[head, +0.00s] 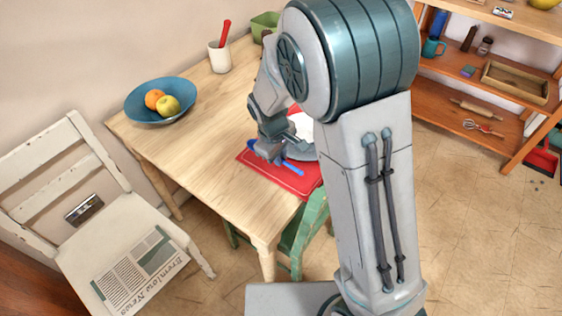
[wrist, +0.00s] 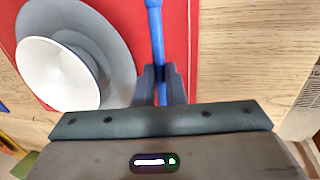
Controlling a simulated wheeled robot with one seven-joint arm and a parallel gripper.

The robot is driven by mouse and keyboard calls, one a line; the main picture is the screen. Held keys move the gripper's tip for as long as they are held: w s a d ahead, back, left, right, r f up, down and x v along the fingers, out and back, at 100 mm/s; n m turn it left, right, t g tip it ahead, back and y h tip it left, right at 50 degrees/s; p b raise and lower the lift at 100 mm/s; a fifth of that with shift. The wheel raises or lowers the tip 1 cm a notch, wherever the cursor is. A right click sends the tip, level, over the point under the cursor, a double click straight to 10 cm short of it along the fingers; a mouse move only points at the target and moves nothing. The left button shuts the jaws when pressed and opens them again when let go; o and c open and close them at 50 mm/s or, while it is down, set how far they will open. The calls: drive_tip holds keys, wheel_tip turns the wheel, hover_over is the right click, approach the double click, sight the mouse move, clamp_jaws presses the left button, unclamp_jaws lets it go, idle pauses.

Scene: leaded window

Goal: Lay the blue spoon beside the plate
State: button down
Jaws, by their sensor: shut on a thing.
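The blue spoon (head: 293,168) is in my gripper (head: 268,152), low over the red placemat (head: 270,178) on the wooden table. In the wrist view my gripper (wrist: 160,78) is shut on the handle of the blue spoon (wrist: 156,35), whose far end runs out of the top of the picture. The grey plate (wrist: 112,35) lies on the red placemat (wrist: 178,30) to the left of the spoon, with a white bowl (wrist: 58,75) on it. In the head view my arm hides most of the plate. I cannot tell whether the spoon touches the mat.
A blue bowl (head: 140,112) with fruit, a white cup (head: 219,58) with a red utensil and a green container (head: 264,24) stand on the table (head: 195,125). A white chair (head: 110,235) holds a newspaper. A green chair (head: 300,235) is at the near edge. Shelves (head: 480,60) stand at right.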

sight(281, 170)
drive_tip(key=shift+f, duration=1.7)
drive_tip(key=shift+f, duration=0.2)
drive_tip(key=c, duration=1.5)
unclamp_jaws()
drive_tip(key=shift+r, duration=0.1)
wheel_tip(281, 170, up, 12)
drive_tip(key=s+a, duration=0.1)
drive_tip(key=s, duration=0.1)
drive_tip(key=s+d+r+m, duration=0.3)
drive_tip(key=s+d+m, duration=0.2)
drive_tip(key=s+d, duration=0.2)
drive_tip(key=s+d+r+m+y, duration=0.1)
drive_tip(key=s+d+r+m, duration=0.2)
drive_tip(key=s+d+m, duration=0.2)
drive_tip(key=s+d, duration=0.2)
drive_tip(key=s, duration=0.2)
drive_tip(key=shift+s+d+r+t+p, duration=0.25)
drive_tip(key=shift+s+r+t+p, duration=0.05)
drive_tip(key=shift+r+t, duration=0.1)
